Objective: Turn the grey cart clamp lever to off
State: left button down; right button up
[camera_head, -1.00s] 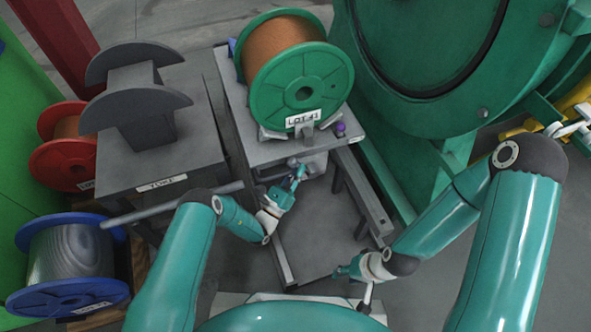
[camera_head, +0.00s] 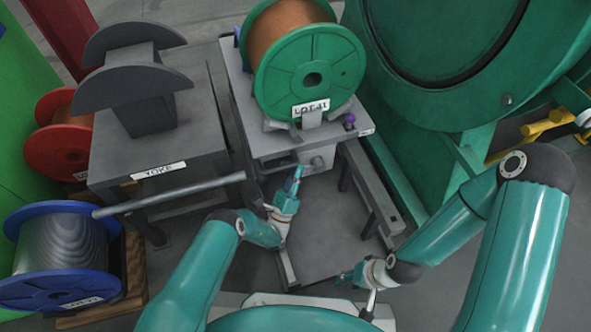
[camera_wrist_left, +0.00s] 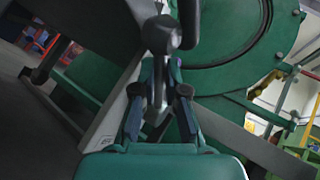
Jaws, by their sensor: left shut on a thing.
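The grey cart clamp lever (camera_head: 279,169) is on the front of the grey cart, below its top, with a grey hub (camera_head: 318,162) at its right. My left gripper (camera_head: 297,173) is at the lever, its teal fingers partly covering it. In the left wrist view, a dark grey lever with a round knob (camera_wrist_left: 161,35) runs down between the fingers of my left gripper (camera_wrist_left: 159,95), which is shut on it. My right gripper (camera_head: 341,277) is small and low at the front, away from the lever; its finger opening is unclear.
The cart (camera_head: 268,143) carries a green spool (camera_head: 348,66) of copper wire; a purple knob (camera_head: 349,119) stands at its corner. A long grey bar (camera_head: 170,195) reaches from the left close to the cart. A yoke table (camera_head: 190,150) stands left, a large green machine (camera_head: 480,115) right.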

pick_arm(q)
jog(key=shift+s+f, duration=0.1)
dwell(0.3)
jog(key=c, duration=1.5)
grip_release()
jog(key=shift+f, duration=0.1)
